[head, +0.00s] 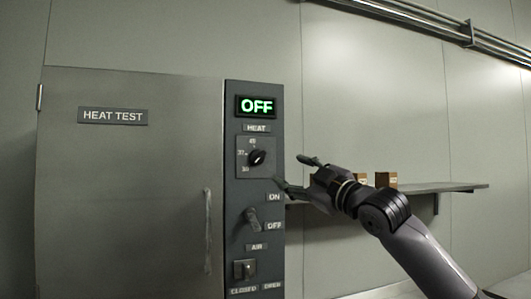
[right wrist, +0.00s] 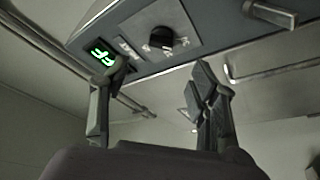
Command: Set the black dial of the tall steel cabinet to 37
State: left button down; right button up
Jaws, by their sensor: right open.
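The tall steel cabinet (head: 130,190) fills the left of the head view, with a dark control panel (head: 238,215) on its right side. The round black dial (head: 257,157) sits on a grey plate under the HEAT label, with marks reading 45, 37 and 30 around its left side. Its exact setting is too small to tell. My right gripper (head: 298,174) is open and empty, just right of the dial and apart from it. In the right wrist view the dial (right wrist: 160,38) shows beyond the two spread fingers (right wrist: 160,75). My left gripper is out of view.
A green display (head: 256,106) above the dial reads OFF. Below are an ON/OFF lever (head: 252,219) and an AIR switch (head: 244,269). A door handle (head: 207,232) is left of the panel. A wall shelf (head: 440,187) with small brown boxes (head: 386,180) lies behind my right arm.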

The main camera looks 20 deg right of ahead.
aim_at(261, 159)
jog(key=p+x, duration=0.2)
jog(key=x, duration=0.1)
jog(key=p+x, duration=0.1)
jog(key=x, duration=0.3)
jog(key=p+x, duration=0.2)
jog(key=x, duration=0.1)
jog(key=shift+w+a+r+p, duration=0.2)
jog(key=shift+a+r+p, duration=0.1)
jog(key=shift+a, duration=0.05)
jog(key=shift+w+a+p, duration=0.25)
jog(key=shift+w+p, duration=0.1)
jog(key=shift+w, duration=0.3)
jog(key=c, duration=1.2)
jog(key=shift+o, duration=0.2)
jog(key=shift+f, duration=0.1)
